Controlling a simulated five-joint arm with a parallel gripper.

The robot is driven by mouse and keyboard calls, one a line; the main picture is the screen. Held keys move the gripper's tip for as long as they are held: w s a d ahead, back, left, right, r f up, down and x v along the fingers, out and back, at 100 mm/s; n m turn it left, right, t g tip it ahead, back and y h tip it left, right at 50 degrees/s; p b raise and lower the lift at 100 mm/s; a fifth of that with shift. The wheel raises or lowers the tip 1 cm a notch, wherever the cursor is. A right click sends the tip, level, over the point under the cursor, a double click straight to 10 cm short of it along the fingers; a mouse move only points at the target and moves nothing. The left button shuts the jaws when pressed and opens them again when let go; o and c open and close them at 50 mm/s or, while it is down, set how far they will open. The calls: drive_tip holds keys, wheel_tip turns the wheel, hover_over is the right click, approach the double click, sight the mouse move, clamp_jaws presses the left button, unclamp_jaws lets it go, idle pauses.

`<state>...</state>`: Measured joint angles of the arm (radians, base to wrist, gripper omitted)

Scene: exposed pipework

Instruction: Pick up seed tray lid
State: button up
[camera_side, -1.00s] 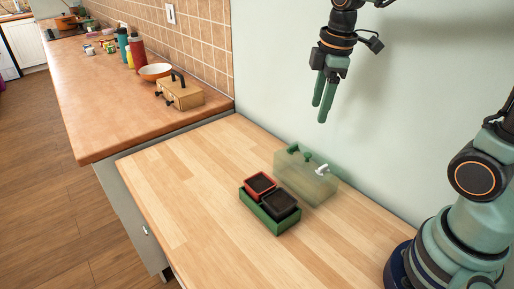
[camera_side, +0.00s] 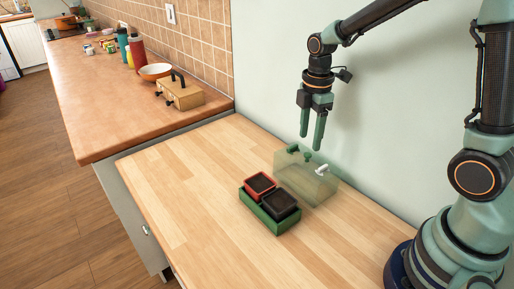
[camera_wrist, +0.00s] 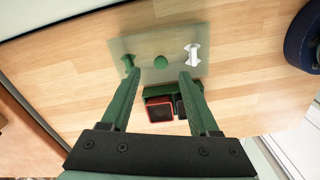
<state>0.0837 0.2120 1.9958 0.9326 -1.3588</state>
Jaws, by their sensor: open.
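The seed tray lid (camera_side: 303,180) is a translucent pale green box cover on the wooden worktop, near the wall. It has a green knob in the middle of its top and a green and a white fitting at its two ends. In the wrist view the lid (camera_wrist: 150,45) lies ahead, with its central knob (camera_wrist: 160,62) between my fingers. My gripper (camera_side: 311,143) is open and empty, pointing down above the lid and clear of it; it also shows in the wrist view (camera_wrist: 161,78).
A green seed tray (camera_side: 259,213) holding a red pot (camera_side: 260,185) and a black pot (camera_side: 280,205) stands just in front of the lid. The wall (camera_side: 400,150) is close behind. The worktop (camera_side: 180,200) to the left is clear.

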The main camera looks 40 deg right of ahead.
sight(309, 153)
wheel_tip(309, 153, down, 5)
drive_tip(key=shift+s+d+r, duration=0.1)
drive_tip(key=shift+d, duration=0.05)
clamp_jaws()
idle(1.4)
